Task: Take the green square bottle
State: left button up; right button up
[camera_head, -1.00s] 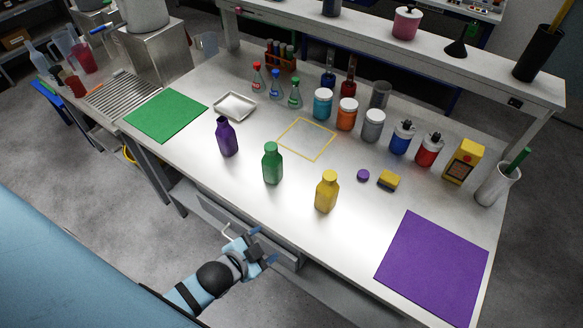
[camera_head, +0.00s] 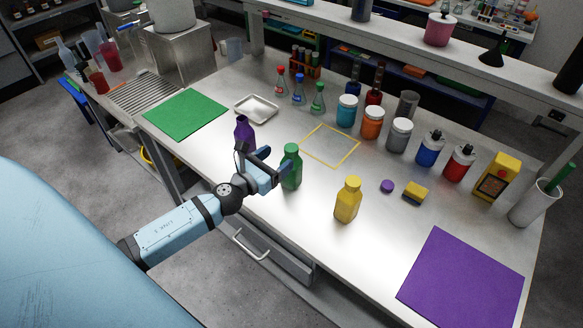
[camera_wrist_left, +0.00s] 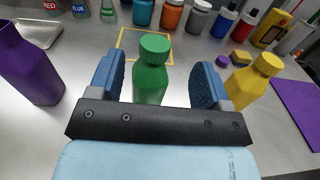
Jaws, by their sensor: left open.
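The green square bottle (camera_head: 291,168) stands upright on the steel table, between a purple bottle (camera_head: 243,132) and a yellow bottle (camera_head: 347,201). My left gripper (camera_head: 275,164) is open at the bottle's left side in the head view. In the left wrist view the green bottle (camera_wrist_left: 151,72) shows between the two blue fingers (camera_wrist_left: 158,84), with gaps on both sides; its base is hidden by the gripper's palm. I cannot tell from these frames how deep it is between the fingertips. My right gripper is not in view.
The purple bottle (camera_wrist_left: 27,65) and the yellow bottle (camera_wrist_left: 250,82) stand close on either side. A yellow square outline (camera_head: 331,146) lies behind. A green mat (camera_head: 186,115) is at left, a purple mat (camera_head: 463,280) at right. Several jars and flasks stand farther back.

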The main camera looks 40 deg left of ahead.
aim_at(295, 144)
pick_arm(q)
jog(key=w, duration=0.5)
jog(key=w+p, duration=0.1)
jog(key=w, duration=0.2)
jog(key=shift+w+d+f, duration=0.25)
jog(key=shift+d+f, duration=0.05)
jog(key=c, duration=1.2)
